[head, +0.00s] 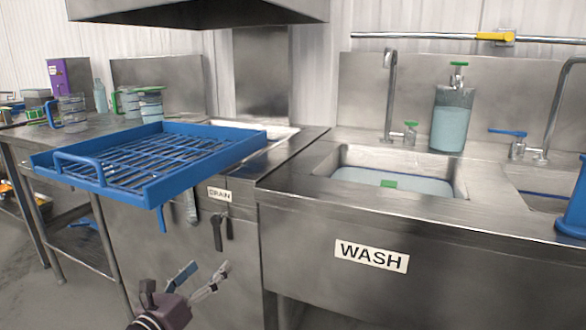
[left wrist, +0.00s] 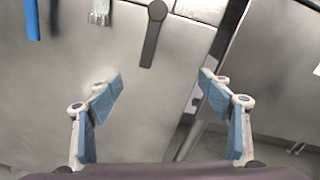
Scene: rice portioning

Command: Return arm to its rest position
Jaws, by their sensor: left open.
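My left gripper (head: 197,280) is low in the head view, in front of the steel cabinet below the drain label. Its fingers are apart and nothing is between them. In the left wrist view the two blue-padded fingers (left wrist: 161,90) stand wide apart, with the steel cabinet front behind them. My right gripper does not show in either view.
A blue slatted rack (head: 60,178) rests on the counter and juts past its front edge, above and left of the gripper. Dark handles (head: 217,232) hang on the cabinet front. The wash sink (head: 330,235) stands to the right. Open floor (head: 60,300) lies at lower left.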

